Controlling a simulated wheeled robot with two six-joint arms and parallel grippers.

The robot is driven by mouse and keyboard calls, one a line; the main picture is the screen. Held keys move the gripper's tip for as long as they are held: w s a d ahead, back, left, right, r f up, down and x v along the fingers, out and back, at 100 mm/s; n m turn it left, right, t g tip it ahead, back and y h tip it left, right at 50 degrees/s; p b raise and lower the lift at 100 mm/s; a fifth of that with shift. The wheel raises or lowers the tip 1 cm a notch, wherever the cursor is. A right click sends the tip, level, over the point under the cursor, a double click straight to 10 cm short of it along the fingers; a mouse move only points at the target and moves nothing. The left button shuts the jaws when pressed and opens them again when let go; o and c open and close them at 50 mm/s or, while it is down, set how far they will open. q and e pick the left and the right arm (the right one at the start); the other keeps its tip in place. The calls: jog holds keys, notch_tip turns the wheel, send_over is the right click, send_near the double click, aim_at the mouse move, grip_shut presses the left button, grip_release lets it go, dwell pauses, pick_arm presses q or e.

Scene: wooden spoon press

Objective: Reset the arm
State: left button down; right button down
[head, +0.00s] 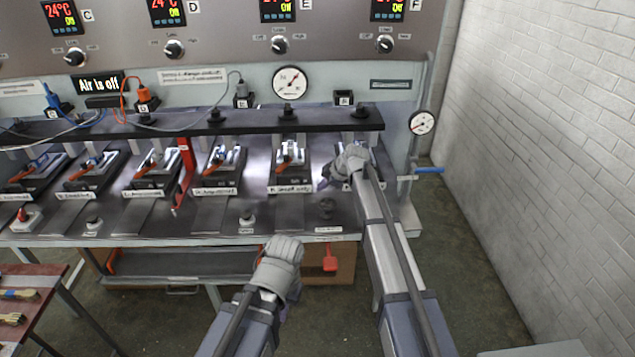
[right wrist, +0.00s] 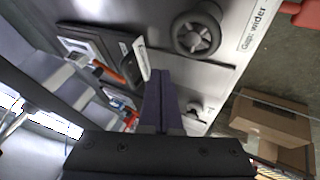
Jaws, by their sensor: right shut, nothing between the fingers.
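My right arm reaches over the right end of the press bench (head: 375,228). My right gripper (head: 325,182) is tilted down over the bench, between a toggle clamp (head: 290,160) and the bench's right end. In the right wrist view the dark fingers of my right gripper (right wrist: 160,85) are together with nothing between them. They point toward a clamp with an orange handle (right wrist: 109,71) and a black knob (right wrist: 197,32), and look apart from the knob. My left arm is low in front of the bench; its wrist hides most of my left gripper (head: 287,306).
Several clamps stand in a row under a black rail (head: 240,127). A gauge with a blue lever (head: 429,170) is at the bench's right end. A white brick wall (head: 540,130) is on the right. A red table (head: 25,305) with brushes is at lower left.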

jog(key=shift+s+d+r, duration=0.1)
jog(key=shift+s, duration=0.05)
jog(key=s+f+m+g+h, duration=0.2)
jog(key=s+m, duration=0.4)
jog(key=s, duration=1.5)
jog(key=s+f+m+g+h, duration=0.2)
jog(key=s+m+g+h, duration=0.2)
jog(key=s, duration=1.7)
jog(key=m, duration=0.3)
jog(key=shift+s+a, duration=0.25)
jog(key=shift+a, duration=0.15)
jog(key=shift+f, duration=0.1)
